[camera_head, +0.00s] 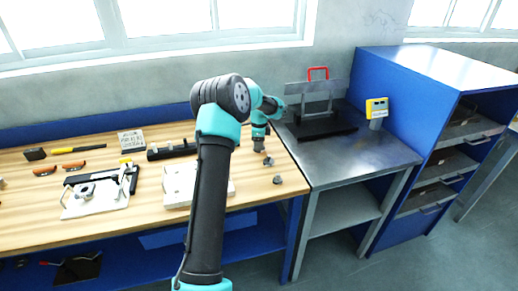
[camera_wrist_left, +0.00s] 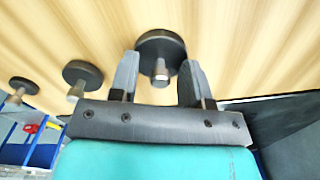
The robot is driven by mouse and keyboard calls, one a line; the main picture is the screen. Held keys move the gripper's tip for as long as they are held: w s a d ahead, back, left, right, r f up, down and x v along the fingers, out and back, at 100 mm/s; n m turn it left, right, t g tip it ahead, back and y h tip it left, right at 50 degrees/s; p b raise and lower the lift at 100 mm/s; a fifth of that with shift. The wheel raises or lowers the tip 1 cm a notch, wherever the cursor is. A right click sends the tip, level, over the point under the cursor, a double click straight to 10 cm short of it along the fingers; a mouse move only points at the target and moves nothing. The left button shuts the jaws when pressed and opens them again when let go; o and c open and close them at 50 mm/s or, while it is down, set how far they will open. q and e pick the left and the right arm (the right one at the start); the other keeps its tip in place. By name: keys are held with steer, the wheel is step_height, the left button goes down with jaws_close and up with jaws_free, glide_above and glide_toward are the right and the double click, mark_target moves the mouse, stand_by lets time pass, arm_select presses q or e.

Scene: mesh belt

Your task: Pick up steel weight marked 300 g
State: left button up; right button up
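Several dark round steel weights with small knobs stand on the wooden bench. In the left wrist view one weight (camera_wrist_left: 160,47) lies ahead between the fingers of my left gripper (camera_wrist_left: 158,75), with a gap on each side of its knob. A second weight (camera_wrist_left: 82,73) is left of the fingers, and a third (camera_wrist_left: 22,86) is farther left. In the head view my left gripper (camera_head: 261,150) points down at the bench's right end. One weight (camera_head: 268,161) shows beside it and another (camera_head: 278,180) nearer the front. No gram marking is readable. My right gripper is out of view.
The wooden bench (camera_head: 255,188) holds a pale block (camera_head: 180,183), a clamp-like fixture (camera_head: 100,190) and a dark bar (camera_head: 172,150) to the left. A steel table (camera_head: 350,160) with a yellow device (camera_head: 377,108) adjoins on the right.

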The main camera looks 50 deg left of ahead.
arm_select(q)
jaws_close()
steer(key=shift+r, duration=0.15)
stand_by(0.4)
steer(key=shift+d+r, duration=0.1)
steer(key=shift+r, duration=1.6)
steer(key=s+d, duration=0.3)
steer(key=d, duration=0.1)
steer(key=s+d+r, duration=0.1)
steer(key=s+d, duration=0.6)
steer(key=d, duration=0.1)
steer(key=shift+s+r, duration=0.15)
steer(key=shift+s, duration=0.15)
